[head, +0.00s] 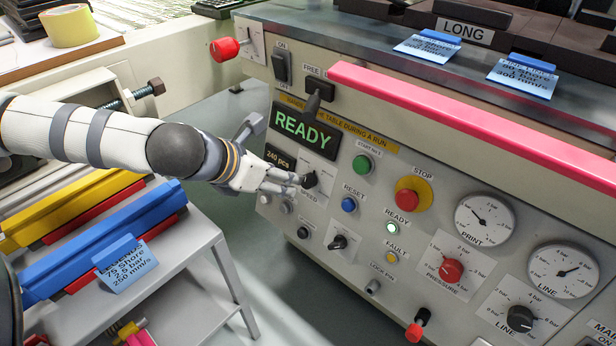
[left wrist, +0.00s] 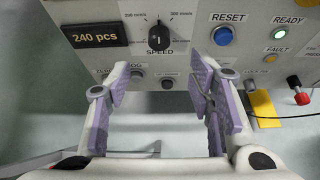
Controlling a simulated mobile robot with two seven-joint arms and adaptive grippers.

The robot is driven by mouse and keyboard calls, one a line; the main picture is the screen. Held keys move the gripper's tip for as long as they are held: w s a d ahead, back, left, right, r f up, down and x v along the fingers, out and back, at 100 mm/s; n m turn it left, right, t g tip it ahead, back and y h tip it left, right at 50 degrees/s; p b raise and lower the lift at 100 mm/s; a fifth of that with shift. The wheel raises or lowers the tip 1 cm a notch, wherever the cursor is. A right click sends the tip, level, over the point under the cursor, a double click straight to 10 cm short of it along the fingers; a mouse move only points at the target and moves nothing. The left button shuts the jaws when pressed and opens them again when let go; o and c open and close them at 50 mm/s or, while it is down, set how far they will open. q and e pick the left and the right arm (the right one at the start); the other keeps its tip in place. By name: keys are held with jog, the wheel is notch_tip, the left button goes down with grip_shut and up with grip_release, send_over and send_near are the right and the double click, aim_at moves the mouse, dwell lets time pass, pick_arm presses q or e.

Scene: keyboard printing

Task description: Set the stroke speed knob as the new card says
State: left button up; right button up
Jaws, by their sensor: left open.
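The black speed knob (head: 310,180) is on the machine's front panel, partly hidden by my left gripper in the head view. In the left wrist view the knob (left wrist: 159,37) shows whole above SPEED, between 200 mm/s and 300 mm/s marks; its pointer seems to be near upright. My left gripper (head: 292,184) is open in front of the panel by the knob; its purple-padded fingers (left wrist: 160,90) are apart with nothing between them. A blue card (head: 130,265) on the blue bar reads LEGENDS, 75 Shore, 2.5 bar, 250 mm/s. My right gripper is not seen.
A pink bar (head: 470,120) juts out above. Two more blue cards (head: 428,48) (head: 523,77) are on top. A grey stand (head: 190,265) is at left.

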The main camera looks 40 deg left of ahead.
aim_at(305, 183)
pick_arm(q)
jog(key=b+x, duration=0.2)
jog(key=x, duration=0.3)
jog(key=b+x, duration=0.3)
jog(key=x, duration=0.2)
jog(key=shift+s+f+b, duration=0.2)
jog(key=shift+s+b, duration=0.05)
jog(key=shift+b, duration=0.1)
jog(key=shift+w, duration=0.3)
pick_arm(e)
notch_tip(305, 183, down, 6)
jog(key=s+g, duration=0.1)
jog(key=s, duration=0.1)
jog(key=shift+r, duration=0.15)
pick_arm(q)
grip_shut()
